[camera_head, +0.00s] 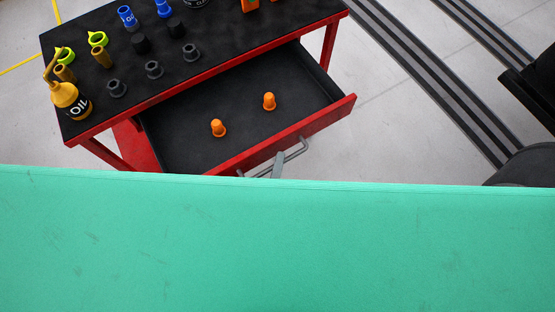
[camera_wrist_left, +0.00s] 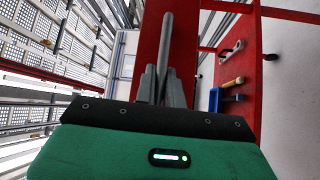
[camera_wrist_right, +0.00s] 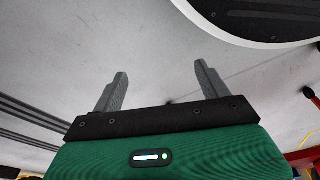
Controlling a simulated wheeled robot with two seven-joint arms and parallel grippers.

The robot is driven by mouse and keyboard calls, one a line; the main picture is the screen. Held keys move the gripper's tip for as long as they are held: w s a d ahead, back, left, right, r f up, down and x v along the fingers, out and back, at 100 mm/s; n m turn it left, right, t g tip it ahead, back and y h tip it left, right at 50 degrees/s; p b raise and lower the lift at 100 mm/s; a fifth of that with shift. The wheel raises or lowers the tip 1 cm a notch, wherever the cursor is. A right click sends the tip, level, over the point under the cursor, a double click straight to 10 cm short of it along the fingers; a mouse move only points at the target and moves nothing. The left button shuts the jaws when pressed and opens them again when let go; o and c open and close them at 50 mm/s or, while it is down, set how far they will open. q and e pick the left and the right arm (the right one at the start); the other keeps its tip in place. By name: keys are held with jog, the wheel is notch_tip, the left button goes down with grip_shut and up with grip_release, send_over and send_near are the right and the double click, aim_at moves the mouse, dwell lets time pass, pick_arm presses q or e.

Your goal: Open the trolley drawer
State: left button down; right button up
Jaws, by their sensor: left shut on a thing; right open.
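The trolley drawer (camera_head: 331,118) stands pulled out from under the red trolley's top (camera_head: 208,68). A grey bar handle (camera_head: 298,151) is on the red drawer front. My left gripper (camera_head: 277,165) is at the handle, its fingers shut on it. In the left wrist view the fingers (camera_wrist_left: 162,80) close around the handle bar (camera_wrist_left: 166,40) in front of the red panel. The green arm surface hides most of the left gripper in the head view. My right gripper (camera_wrist_right: 160,82) is open and empty over pale floor.
Dark floor rails (camera_head: 440,95) run at the right. Pale floor (camera_head: 385,120) is clear right of the drawer. Tools (camera_wrist_left: 232,83) lie on a red shelf.

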pick_arm(q)
jog(key=c, duration=1.5)
grip_release()
jog(key=shift+s+f, duration=0.1)
jog(key=shift+s, duration=0.1)
jog(key=b+v, duration=0.1)
jog(key=v, duration=1.2)
jog(key=shift+s+a+b, duration=0.1)
jog(key=shift+s+b, duration=0.15)
jog(key=shift+b, duration=0.05)
pick_arm(e)
jog(key=r, duration=0.1)
jog(key=w+r, duration=0.1)
jog(key=r, duration=0.2)
jog(key=shift+w+a+r, duration=0.35)
jog(key=shift+a, duration=0.05)
jog(key=shift+s+f, duration=0.1)
